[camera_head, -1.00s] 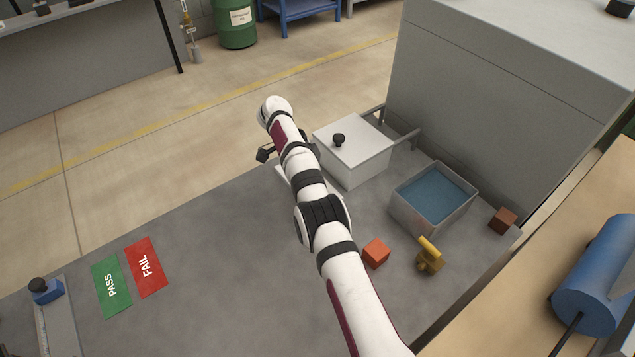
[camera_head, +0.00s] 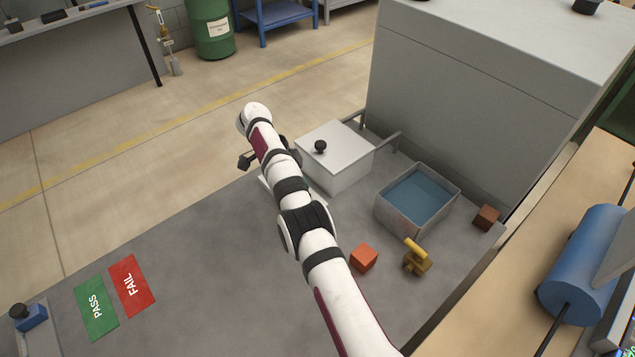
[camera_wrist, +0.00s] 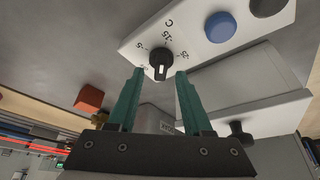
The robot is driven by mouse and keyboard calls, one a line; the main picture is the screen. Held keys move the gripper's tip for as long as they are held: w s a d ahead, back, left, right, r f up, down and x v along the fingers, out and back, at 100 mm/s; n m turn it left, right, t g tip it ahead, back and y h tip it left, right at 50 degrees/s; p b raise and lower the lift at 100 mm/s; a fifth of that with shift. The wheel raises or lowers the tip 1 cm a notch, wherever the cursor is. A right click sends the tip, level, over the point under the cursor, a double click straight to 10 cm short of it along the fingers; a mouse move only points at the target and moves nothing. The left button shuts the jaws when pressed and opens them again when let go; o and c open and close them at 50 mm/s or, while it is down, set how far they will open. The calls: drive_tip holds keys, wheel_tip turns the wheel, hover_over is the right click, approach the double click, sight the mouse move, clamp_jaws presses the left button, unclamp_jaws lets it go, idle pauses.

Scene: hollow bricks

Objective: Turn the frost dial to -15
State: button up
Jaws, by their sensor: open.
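The frost dial is a black knob with a white pointer mark (camera_wrist: 161,62) on a white panel (camera_wrist: 196,52) in the wrist view. The labels -5, -15, -25 and C show around it. The pointer mark is on the knob's lower side in the picture, away from the -15 label above it. My gripper (camera_wrist: 160,74) is open, its teal fingers on either side of the dial's near part; I cannot tell whether they touch it. In the head view my arm hides the dial and most of the panel (camera_head: 270,189).
A blue button (camera_wrist: 220,27) and another black knob (camera_wrist: 268,5) sit on the panel. A white box with a black knob (camera_head: 343,165) stands right of my arm. A water-filled bin (camera_head: 400,221), an orange cube (camera_head: 364,258) and a yellow part (camera_head: 416,260) are nearby.

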drive_tip(key=r, duration=0.3)
drive_tip(key=shift+d+r, duration=0.25)
drive_tip(key=shift+r, duration=0.05)
drive_tip(key=s+d+r, duration=0.2)
drive_tip(key=d+r, duration=0.4)
drive_tip(key=d, duration=0.5)
drive_tip(key=shift+s+r, duration=0.15)
drive_tip(key=shift+r, duration=0.1)
drive_tip(key=shift+o, duration=0.2)
